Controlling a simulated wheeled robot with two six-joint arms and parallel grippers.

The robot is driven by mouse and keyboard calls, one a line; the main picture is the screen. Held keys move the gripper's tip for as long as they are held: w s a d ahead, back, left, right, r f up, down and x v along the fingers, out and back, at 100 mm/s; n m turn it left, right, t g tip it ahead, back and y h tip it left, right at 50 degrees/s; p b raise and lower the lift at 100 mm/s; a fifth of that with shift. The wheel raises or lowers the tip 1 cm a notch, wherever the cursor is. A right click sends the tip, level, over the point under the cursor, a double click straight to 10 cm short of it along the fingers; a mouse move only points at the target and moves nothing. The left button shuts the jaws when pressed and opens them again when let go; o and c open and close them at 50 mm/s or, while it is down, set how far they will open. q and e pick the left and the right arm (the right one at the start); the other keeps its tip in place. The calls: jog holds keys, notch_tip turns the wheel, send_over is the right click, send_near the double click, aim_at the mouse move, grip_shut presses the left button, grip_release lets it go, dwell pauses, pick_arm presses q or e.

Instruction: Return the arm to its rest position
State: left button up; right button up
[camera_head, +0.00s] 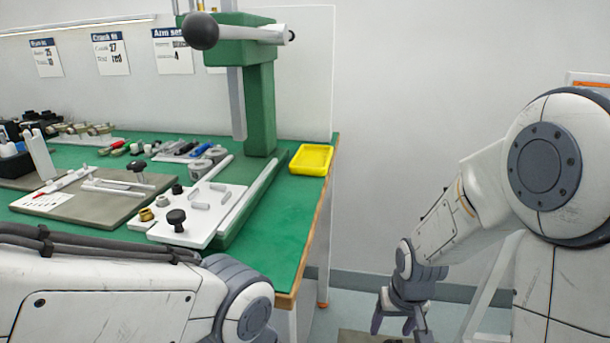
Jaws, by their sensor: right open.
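My right arm comes in from the right edge and hangs down beside the workbench. Its gripper (400,316) is low, off the bench, above the floor. Its fingers are apart and I see nothing between them. My left arm lies across the lower left, in front of the bench's near side. The left gripper is not in the picture.
The green bench top (285,215) carries a green press (260,110), a white plate with knobs (190,236), a grey board (110,204) and a yellow tray (311,160). Several small parts lie behind. The bench ends at its right edge, with open floor beyond.

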jog(key=s+a+r+n+g+y+p, duration=0.1)
jog(key=s+a+r+n, duration=0.4)
jog(key=s, duration=0.4)
jog(key=s+a+r+n+g+p, duration=0.1)
jog(key=s+a+r+n, duration=0.2)
jog(key=s+a+r, duration=0.45)
notch_tip(320, 180, up, 36)
jog(key=s+p, duration=0.2)
jog(key=p, duration=3.6)
jog(key=shift+a+r, duration=0.2)
jog(key=shift+s, duration=0.1)
jog(key=shift+c, duration=0.3)
